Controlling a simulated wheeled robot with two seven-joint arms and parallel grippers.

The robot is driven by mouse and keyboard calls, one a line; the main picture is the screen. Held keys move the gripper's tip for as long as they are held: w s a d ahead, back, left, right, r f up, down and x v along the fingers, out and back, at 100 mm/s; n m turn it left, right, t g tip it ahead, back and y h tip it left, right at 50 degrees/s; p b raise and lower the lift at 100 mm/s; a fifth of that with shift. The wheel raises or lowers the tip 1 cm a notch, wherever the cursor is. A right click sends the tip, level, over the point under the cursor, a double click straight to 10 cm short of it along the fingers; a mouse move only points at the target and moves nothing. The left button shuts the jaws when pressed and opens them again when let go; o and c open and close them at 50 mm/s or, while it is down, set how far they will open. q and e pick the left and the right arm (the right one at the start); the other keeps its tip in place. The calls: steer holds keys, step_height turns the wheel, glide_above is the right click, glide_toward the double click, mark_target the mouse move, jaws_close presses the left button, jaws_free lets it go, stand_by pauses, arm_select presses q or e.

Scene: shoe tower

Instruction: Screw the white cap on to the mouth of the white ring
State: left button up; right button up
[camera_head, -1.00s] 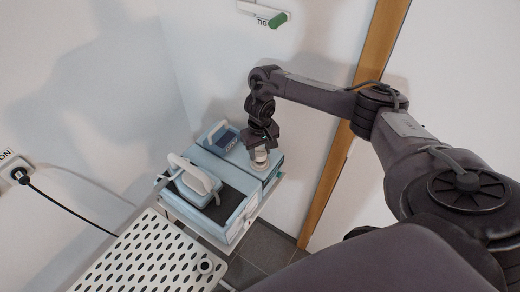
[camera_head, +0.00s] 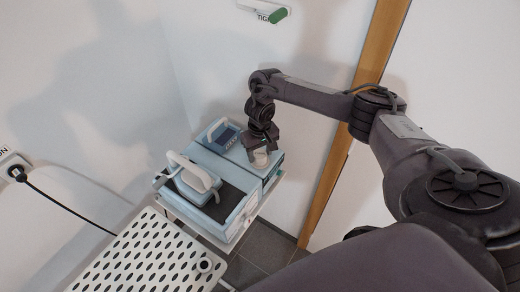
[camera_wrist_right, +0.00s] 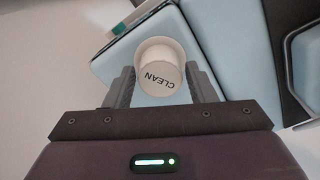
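The white cap (camera_wrist_right: 160,78), marked CLEAN, sits between the fingertips of my right gripper (camera_wrist_right: 161,72) in the right wrist view. The fingertips appear to touch its sides. A wider pale rim (camera_wrist_right: 160,42) shows just behind the cap and looks like the white ring. In the head view, my right gripper (camera_head: 263,147) points down over the blue case, with the white piece (camera_head: 261,161) under it. Cap and ring are hard to tell apart there, and how far they are seated cannot be seen. My left gripper is in neither view.
The light-blue case (camera_head: 230,153) has a dark screen and a handle. A second blue device with a white handle (camera_head: 199,178) stands in front. A perforated white panel (camera_head: 150,252) is at lower left.

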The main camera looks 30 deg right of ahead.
mark_target(260, 154)
steer(key=o, duration=0.3)
steer(key=shift+r, duration=0.1)
steer(key=shift+r, duration=0.35)
step_height(260, 154, up, 6)
steer(key=shift+w+f+p, duration=0.1)
steer(key=shift+p, duration=0.2)
steer(key=shift+r, duration=0.6)
steer(key=shift+f, duration=0.1)
